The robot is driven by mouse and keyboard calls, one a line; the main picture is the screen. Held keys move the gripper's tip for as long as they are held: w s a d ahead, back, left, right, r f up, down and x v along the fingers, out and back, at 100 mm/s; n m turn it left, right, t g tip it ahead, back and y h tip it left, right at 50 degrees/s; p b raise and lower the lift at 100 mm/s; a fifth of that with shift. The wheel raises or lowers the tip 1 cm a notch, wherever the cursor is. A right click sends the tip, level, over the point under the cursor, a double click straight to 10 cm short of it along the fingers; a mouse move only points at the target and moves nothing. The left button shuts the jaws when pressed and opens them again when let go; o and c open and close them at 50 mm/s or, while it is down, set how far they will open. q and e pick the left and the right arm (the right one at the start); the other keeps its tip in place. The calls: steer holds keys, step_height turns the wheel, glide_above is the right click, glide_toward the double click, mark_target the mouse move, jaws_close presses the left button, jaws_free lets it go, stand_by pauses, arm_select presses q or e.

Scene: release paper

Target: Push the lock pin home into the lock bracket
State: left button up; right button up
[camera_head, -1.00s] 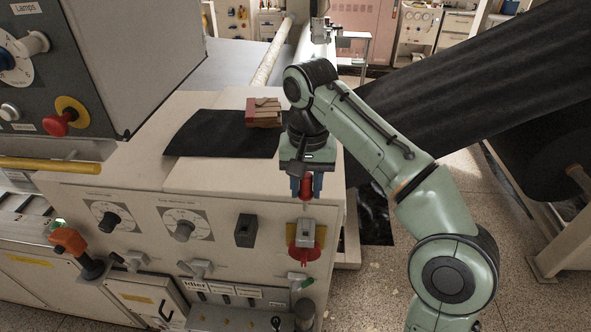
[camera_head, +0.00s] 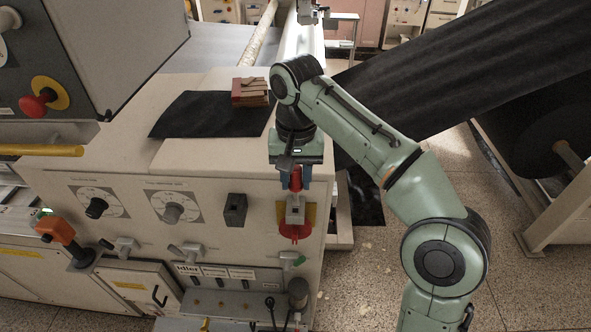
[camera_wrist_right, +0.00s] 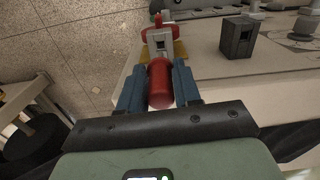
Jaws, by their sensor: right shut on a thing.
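My right gripper (camera_head: 296,182) points down with blue fingers shut on the red handle of the lock pin (camera_head: 296,177). The wrist view shows the red handle (camera_wrist_right: 160,84) between both blue fingers (camera_wrist_right: 159,90). The grey lock bracket (camera_head: 295,211) sits directly below the pin, over a red switch knob with a yellow plate (camera_head: 310,214) on the cabinet front. In the wrist view the bracket (camera_wrist_right: 160,43) is in line with the handle's far end. The handle is close to the bracket top; the pin's shaft is hidden, so its depth cannot be told. My left gripper is out of view.
The white machine cabinet (camera_head: 215,158) has dials and a dark block (camera_head: 235,209) left of the bracket. A black sheet (camera_head: 200,116) and a reddish-brown stack (camera_head: 250,92) lie on top. Open floor (camera_head: 360,270) lies to the right.

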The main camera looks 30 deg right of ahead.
mark_target(295, 201)
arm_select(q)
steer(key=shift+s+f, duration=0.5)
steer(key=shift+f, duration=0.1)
arm_select(e)
steer(key=shift+f, duration=0.95)
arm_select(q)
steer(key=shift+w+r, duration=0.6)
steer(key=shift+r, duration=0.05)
arm_select(e)
steer(key=shift+w, duration=0.15)
stand_by(0.5)
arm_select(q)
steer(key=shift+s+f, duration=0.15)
arm_select(e)
steer(key=shift+f, duration=0.2)
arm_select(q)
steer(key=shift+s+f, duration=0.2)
arm_select(e)
steer(key=shift+f, duration=0.3)
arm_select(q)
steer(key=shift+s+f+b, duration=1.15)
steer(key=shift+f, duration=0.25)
arm_select(e)
steer(key=shift+f, duration=2.3)
